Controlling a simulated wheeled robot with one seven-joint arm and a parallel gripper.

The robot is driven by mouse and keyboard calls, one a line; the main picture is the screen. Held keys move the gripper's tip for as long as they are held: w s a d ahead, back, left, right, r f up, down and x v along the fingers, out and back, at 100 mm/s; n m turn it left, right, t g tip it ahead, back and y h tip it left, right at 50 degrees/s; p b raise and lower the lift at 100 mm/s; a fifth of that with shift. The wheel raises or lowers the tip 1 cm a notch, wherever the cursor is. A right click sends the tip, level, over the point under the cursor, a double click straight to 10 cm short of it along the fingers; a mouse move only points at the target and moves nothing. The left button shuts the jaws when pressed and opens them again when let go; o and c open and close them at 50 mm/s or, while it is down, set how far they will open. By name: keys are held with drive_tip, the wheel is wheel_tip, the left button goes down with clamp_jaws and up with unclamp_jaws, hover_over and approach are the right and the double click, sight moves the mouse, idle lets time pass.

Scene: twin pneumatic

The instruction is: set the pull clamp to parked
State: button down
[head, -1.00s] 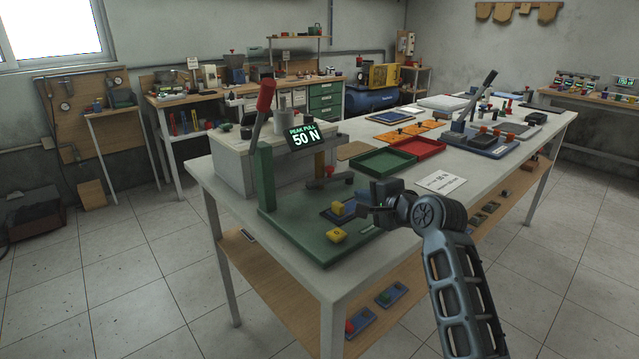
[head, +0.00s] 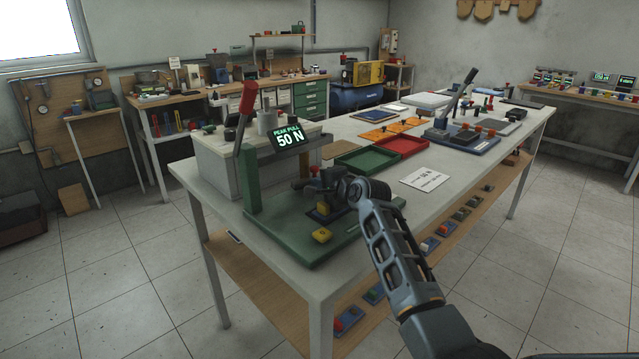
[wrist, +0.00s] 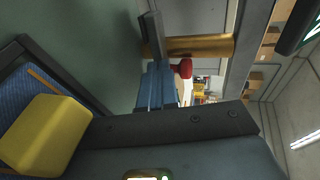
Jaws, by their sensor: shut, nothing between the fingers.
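A green test fixture with a flat base plate (head: 285,238) stands at the near end of the white table. A dark bar with a red knob (head: 314,170) is at its middle and looks like the pull clamp. The knob also shows in the wrist view (wrist: 183,68), beside a brass post (wrist: 200,46). My gripper (head: 322,187) is at the clamp, just below the knob in the head view. My gripper and wrist hide part of the clamp.
A yellow block (head: 321,235) lies on the base plate. Another yellow block (wrist: 45,132) sits on a blue pad close to my gripper. A red-handled lever (head: 246,100) rises at the left, by the 50 N display (head: 290,139). Green (head: 366,158) and red trays lie behind.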

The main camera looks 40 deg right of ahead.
drive_tip(key=shift+w, duration=0.1)
drive_tip(key=shift+w+a, duration=0.1)
drive_tip(key=shift+w, duration=0.8)
